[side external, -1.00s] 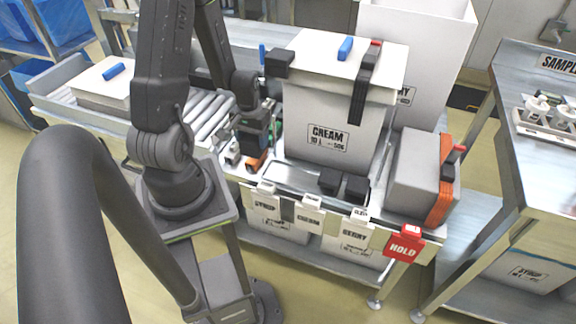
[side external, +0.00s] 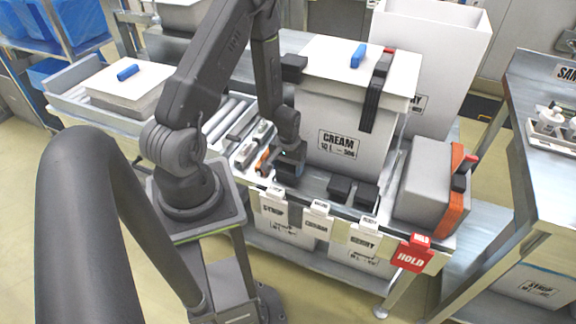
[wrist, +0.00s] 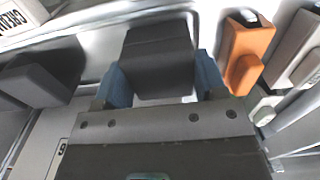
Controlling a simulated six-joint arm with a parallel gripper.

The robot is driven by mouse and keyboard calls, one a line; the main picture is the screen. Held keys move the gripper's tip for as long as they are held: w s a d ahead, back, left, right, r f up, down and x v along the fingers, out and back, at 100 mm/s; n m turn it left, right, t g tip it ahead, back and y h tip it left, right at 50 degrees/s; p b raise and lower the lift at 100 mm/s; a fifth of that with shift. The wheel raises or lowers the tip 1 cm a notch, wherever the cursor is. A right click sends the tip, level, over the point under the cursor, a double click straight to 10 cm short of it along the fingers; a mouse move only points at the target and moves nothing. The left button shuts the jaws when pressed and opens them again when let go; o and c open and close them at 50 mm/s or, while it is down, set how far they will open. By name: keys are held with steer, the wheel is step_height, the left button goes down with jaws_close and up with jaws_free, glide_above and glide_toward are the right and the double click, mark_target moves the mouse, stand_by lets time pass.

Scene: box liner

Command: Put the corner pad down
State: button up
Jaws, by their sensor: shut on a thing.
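A black corner pad (wrist: 158,58) sits between the two blue fingers of my gripper (wrist: 157,88) in the wrist view, and the fingers are shut on it. In the side view my gripper (side external: 289,172) points down, low at the front left of the CREAM box (side external: 340,120). The held pad is mostly hidden there, and I cannot tell whether it touches the bench. Two more black corner pads (side external: 340,188) (side external: 367,195) lie on the bench to the right. One pad also shows at the left of the wrist view (wrist: 38,82).
An orange tool (wrist: 245,52) lies close to my gripper. A grey box (side external: 425,182) stands at the right end.

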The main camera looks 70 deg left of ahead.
mark_target(288, 167)
steer(key=shift+f, duration=0.1)
steer(key=o, duration=0.9)
steer(key=w+d+r+m+t+y, duration=0.15)
steer(key=d+r, duration=0.25)
steer(key=r, duration=0.9)
steer(key=d+r+m+t+h, duration=0.1)
steer(key=d+r+m, duration=0.3)
steer(key=r, duration=0.8)
steer(key=s+d+r+m+t, duration=0.1)
steer(key=s+d+r, duration=0.1)
steer(key=d+r, duration=0.1)
steer(key=s+d+r+m+t, duration=0.1)
steer(key=s+d+r, duration=0.2)
steer(key=d+r, duration=0.1)
steer(key=s+d+r+m+t, duration=0.1)
steer(key=s+d+r, duration=0.2)
steer(key=d+r, duration=0.1)
steer(key=shift+s+d+r+m, duration=0.1)
steer(key=shift+r+m, duration=0.05)
steer(key=shift+m, duration=0.1)
